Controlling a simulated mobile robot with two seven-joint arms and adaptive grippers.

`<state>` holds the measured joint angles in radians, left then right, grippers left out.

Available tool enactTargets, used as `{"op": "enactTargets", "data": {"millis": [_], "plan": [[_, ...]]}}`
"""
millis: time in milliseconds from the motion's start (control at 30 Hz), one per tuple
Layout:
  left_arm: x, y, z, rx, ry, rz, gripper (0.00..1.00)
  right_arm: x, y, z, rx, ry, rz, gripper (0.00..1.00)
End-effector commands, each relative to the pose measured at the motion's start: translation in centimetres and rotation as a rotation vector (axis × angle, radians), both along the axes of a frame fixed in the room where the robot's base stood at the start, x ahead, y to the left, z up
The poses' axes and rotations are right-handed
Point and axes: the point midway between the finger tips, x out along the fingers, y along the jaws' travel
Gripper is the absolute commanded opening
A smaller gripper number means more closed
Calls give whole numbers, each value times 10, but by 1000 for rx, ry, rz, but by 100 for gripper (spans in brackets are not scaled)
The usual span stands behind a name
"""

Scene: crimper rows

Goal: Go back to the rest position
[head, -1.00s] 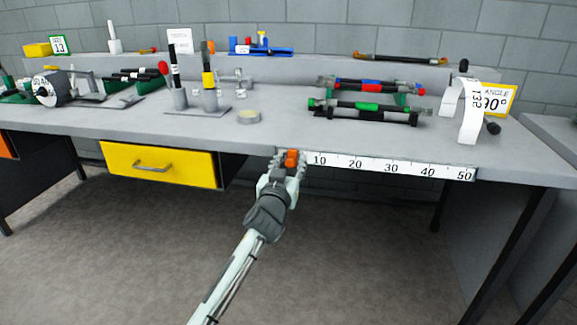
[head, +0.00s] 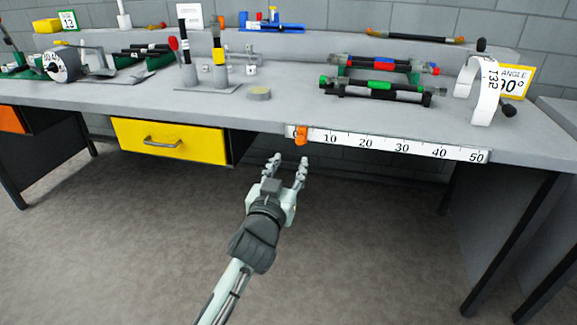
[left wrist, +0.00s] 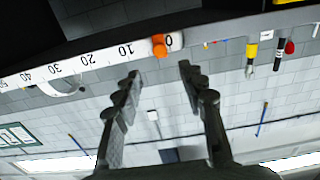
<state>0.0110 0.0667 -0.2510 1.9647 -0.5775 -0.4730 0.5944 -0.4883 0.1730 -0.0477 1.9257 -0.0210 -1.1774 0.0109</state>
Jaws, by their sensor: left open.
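My left gripper (head: 287,165) is open and empty in the head view. It hangs in free air in front of the workbench (head: 380,128), below its front edge. Its two fingers also show in the left wrist view (left wrist: 160,75), spread apart with nothing between them. The orange slider (head: 301,135) sits near the zero end of the white ruler (head: 390,145) on the bench's front edge, apart from the fingers. In the left wrist view the slider (left wrist: 159,45) shows upside down beyond the fingertips. My right gripper is in neither view.
A yellow drawer (head: 185,141) is left of the gripper. The floor in front is clear.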

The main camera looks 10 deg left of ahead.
Motion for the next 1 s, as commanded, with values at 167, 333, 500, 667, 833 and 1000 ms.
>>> {"op": "enactTargets", "data": {"millis": [167,333,500,667,833,1000], "plan": [[-1,2,-5,2,12,3,41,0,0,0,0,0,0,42],[-18,23,-64,26,166,44,41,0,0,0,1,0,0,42],[-72,61,-171,83,475,93,41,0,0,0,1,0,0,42],[-149,90,-262,136,787,98,41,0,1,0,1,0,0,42],[-241,111,-331,179,1082,61,41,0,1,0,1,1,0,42],[-301,120,-361,197,1258,16,41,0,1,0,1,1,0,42]]}}
